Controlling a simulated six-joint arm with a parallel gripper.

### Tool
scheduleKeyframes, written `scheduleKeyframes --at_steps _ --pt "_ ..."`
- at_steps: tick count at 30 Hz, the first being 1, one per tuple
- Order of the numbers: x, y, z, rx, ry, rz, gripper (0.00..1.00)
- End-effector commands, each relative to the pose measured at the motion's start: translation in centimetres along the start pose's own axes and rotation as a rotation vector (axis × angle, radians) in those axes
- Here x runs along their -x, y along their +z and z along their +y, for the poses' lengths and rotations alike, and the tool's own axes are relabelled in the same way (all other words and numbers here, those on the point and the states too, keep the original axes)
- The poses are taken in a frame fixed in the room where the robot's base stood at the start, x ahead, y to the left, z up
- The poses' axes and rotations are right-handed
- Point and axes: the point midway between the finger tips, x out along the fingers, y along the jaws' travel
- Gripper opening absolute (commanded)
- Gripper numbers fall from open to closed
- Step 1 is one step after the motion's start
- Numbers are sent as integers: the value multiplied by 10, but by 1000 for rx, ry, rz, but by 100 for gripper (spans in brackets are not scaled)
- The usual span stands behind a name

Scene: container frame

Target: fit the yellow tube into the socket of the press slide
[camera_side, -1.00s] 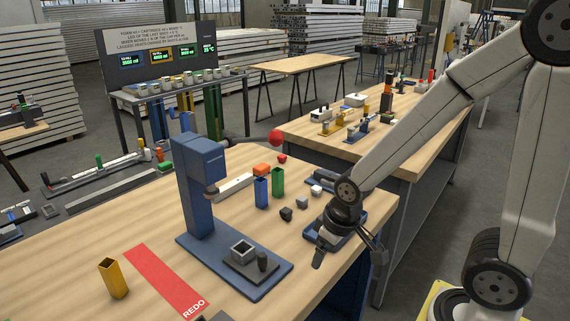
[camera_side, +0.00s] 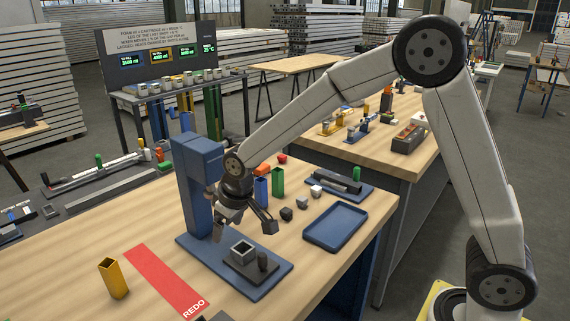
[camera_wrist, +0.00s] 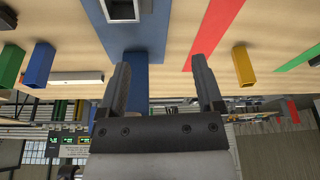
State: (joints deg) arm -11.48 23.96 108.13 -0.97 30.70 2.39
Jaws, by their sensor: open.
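The yellow tube (camera_side: 113,279) stands upright on the table at the front left, left of the red REDO strip. It also shows in the wrist view (camera_wrist: 243,65), right of the fingers. The press slide is a dark block with a square grey socket (camera_side: 242,251) on the blue base plate of the press (camera_side: 190,160). In the wrist view the socket (camera_wrist: 121,10) is at the top, and it looks empty in the side view. My gripper (camera_side: 243,228) is open and empty, above the press base close to the column. Its fingers (camera_wrist: 165,75) are spread apart in the wrist view.
A blue tube (camera_side: 261,190) and a green tube (camera_side: 278,182) stand behind the press. Small blocks (camera_side: 300,202) and a blue tray (camera_side: 335,226) lie to the right. The red REDO strip (camera_side: 165,280) lies between the yellow tube and the press. Table around the yellow tube is clear.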

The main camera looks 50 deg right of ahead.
Motion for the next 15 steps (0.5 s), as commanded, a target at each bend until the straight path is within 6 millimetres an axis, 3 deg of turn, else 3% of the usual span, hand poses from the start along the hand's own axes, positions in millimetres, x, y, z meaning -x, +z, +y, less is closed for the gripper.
scheduleKeyframes --at_steps 6,15 --pt "-17 -52 -37 56 -17 21 85" --pt "-38 -108 -95 124 -41 51 85"
